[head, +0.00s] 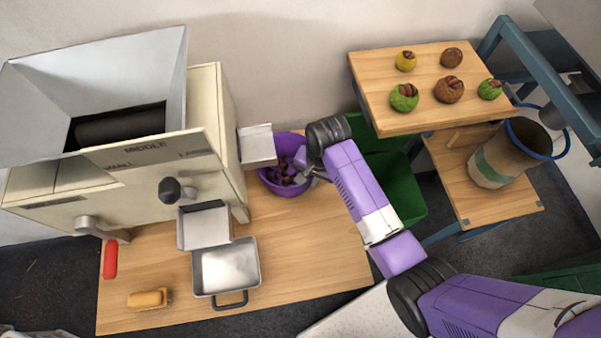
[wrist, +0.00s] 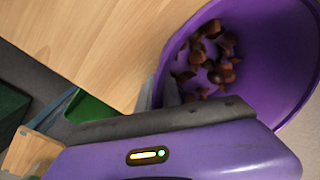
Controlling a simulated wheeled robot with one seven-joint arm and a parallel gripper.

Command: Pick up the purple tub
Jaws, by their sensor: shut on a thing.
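The purple tub (head: 290,186) stands at the back of the wooden table, beside the cream machine and below its upper right chute. It holds several brown chestnuts, which also show inside the tub (wrist: 285,60) in the wrist view. My gripper (head: 304,174) is at the tub's right side, shut on its rim. In the wrist view the gripper (wrist: 165,95) meets the tub's wall at the near edge. One finger is largely hidden. I cannot tell whether the tub is lifted off the table.
The sorting machine (head: 150,190) fills the left. A metal pan (head: 228,270), a yellow-handled brush (head: 149,299) and a red handle (head: 110,259) are at the front left. A green bin (head: 400,190) is right of the table. A shelf (head: 380,80) holds several chestnut burrs; a bucket (head: 490,165) stands below.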

